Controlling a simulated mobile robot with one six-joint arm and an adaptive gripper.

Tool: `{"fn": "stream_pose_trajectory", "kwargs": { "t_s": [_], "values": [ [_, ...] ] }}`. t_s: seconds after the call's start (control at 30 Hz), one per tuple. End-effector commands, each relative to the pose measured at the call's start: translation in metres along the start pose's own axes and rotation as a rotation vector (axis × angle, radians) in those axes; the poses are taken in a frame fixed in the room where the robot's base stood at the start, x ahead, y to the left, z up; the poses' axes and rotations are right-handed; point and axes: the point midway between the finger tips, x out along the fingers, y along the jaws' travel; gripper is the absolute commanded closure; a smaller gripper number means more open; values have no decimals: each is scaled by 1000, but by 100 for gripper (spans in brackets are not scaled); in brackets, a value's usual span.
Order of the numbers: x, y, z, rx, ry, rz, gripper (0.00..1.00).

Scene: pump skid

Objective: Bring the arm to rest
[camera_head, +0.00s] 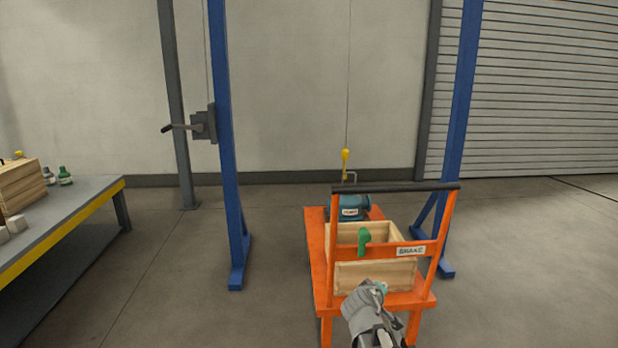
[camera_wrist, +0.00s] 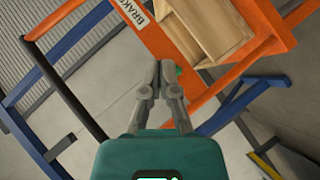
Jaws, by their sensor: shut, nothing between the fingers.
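My gripper (camera_wrist: 165,66) is at the middle of the wrist view with its two grey fingers together and nothing between them. In the head view my grey arm (camera_head: 365,318) reaches up from the bottom, in front of the near end of an orange cart (camera_head: 318,262); the fingers are hard to make out there. A green lever (camera_head: 364,238) hangs on the cart's front bar, next to a BRAKE label (camera_head: 411,251). A small green patch (camera_wrist: 179,70) shows just beside the fingertips in the wrist view; I cannot tell if they touch.
The cart carries a wooden crate (camera_head: 372,275) and a blue pump (camera_head: 352,211), under a dark push handle (camera_head: 395,187). Blue frame posts (camera_head: 228,150) stand on both sides, the left one bearing a winch (camera_head: 204,124). A workbench (camera_head: 70,222) is at the left. Floor between bench and cart is clear.

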Motion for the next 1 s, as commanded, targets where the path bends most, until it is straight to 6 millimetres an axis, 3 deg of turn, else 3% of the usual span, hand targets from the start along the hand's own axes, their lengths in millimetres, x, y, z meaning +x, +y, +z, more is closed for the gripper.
{"fn": "stream_pose_trajectory", "kwargs": {
  "t_s": [0.2,0.43,0.6,1.0],
  "values": [
    [-12,-29,62,183,-249,-187,100],
    [-44,-70,110,332,-496,-430,100],
    [-71,-93,128,397,-628,-590,100],
    [-120,-120,143,458,-795,-846,100]
  ]
}}
